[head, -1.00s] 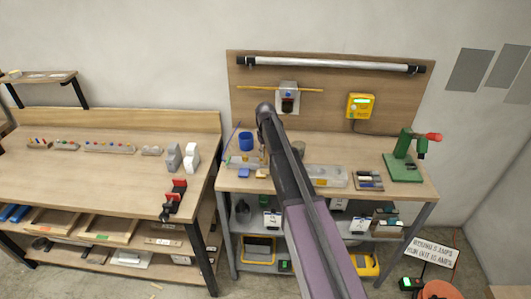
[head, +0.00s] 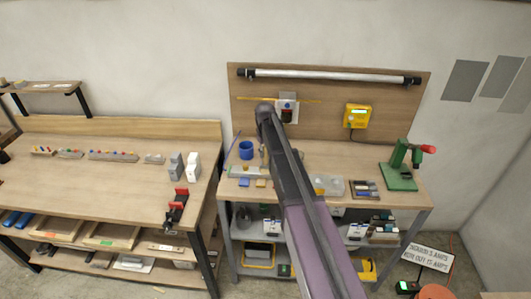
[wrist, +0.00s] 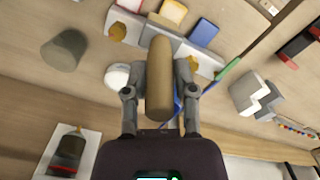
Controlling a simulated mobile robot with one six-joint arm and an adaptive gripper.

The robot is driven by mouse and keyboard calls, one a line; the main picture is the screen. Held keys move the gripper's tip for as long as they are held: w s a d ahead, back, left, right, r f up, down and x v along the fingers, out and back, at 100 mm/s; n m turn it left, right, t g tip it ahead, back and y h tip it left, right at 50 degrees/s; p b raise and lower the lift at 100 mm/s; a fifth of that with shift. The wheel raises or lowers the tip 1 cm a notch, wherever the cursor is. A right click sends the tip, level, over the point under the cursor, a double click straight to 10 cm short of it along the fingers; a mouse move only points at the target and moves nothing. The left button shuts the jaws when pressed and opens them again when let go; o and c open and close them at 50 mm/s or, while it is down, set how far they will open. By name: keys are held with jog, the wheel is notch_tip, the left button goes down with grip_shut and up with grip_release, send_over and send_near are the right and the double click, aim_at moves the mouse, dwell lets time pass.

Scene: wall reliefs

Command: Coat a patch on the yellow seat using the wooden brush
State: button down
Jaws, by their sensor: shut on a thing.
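My gripper (wrist: 160,98) is shut on the wooden brush (wrist: 160,75), seen as a thick brown cylinder between its fingers. The brush's working end cannot be made out. A yellow block (wrist: 174,11), which looks like the yellow seat, lies beyond the brush near the top of the wrist view. A blue block (wrist: 203,33) is to its right. In the head view the yellow block (head: 261,183) and blue block (head: 244,183) lie near the bench's front edge. My arm hides most of the gripper there. Whether brush and seat touch cannot be told; they look apart.
A grey cylinder (wrist: 66,50) stands to the left. A blue cup (head: 246,150), clear box (head: 328,186) and green press (head: 399,170) stand on the bench. A yellow wall box (head: 357,116) hangs behind.

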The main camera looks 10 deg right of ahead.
jog(key=shift+r+p, duration=1.55)
jog(key=shift+d+f+b, duration=0.1)
jog(key=shift+f+b, duration=0.2)
jog(key=shift+f, duration=0.25)
dwell(0.3)
